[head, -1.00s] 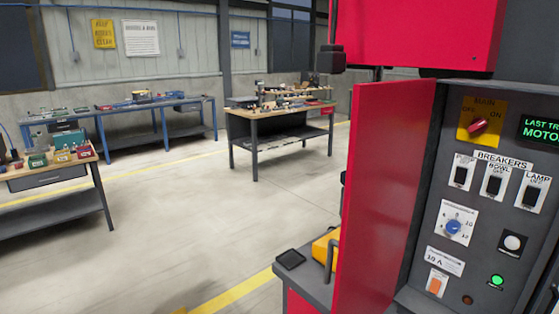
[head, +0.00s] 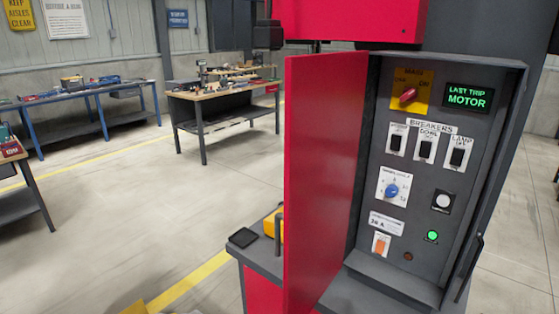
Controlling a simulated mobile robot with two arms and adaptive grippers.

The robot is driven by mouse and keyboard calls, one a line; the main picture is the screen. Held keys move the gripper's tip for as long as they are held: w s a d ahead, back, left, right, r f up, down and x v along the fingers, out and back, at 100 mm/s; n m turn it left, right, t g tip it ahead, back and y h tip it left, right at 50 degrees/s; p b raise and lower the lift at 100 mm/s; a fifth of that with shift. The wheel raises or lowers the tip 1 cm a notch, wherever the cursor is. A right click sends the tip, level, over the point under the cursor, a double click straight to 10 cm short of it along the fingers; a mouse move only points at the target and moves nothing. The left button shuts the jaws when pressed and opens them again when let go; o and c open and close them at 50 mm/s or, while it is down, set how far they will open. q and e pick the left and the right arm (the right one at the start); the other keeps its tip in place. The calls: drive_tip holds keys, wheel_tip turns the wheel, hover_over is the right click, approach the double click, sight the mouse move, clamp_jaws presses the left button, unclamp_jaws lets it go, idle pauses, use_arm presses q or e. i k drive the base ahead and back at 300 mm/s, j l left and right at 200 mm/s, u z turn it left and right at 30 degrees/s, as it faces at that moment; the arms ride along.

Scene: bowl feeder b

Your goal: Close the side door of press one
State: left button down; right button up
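The red side door (head: 322,180) stands swung open at the left edge of a grey control cabinet (head: 432,285) in the head view. A dark upright handle (head: 279,228) shows at the door's left edge. Inside the open cabinet is a panel with a red rotary main switch (head: 408,95), a green-lettered display (head: 468,97) reading "LAST TRIP MOTOR", several breakers (head: 426,147), a blue dial (head: 392,191) and a lit green lamp (head: 432,236). Neither of my grippers is in view.
A red housing (head: 350,20) is above the door. A yellow object (head: 272,224) and a small dark tray (head: 243,238) are left of the door. Workbenches (head: 222,97) stand farther back. Open floor (head: 150,200) lies to the left, with a yellow line.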

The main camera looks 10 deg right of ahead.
sight(324, 93)
drive_tip(key=i+j+z, duration=0.1)
drive_tip(key=z, duration=1.2)
drive_tip(key=i+j+z, duration=0.25)
drive_tip(key=j, duration=0.15)
drive_tip(key=j+z, duration=0.3)
drive_tip(key=j, duration=0.15)
drive_tip(key=j+z, duration=0.25)
drive_tip(key=j, duration=0.6)
drive_tip(key=i+j, duration=0.1)
drive_tip(key=j, duration=0.3)
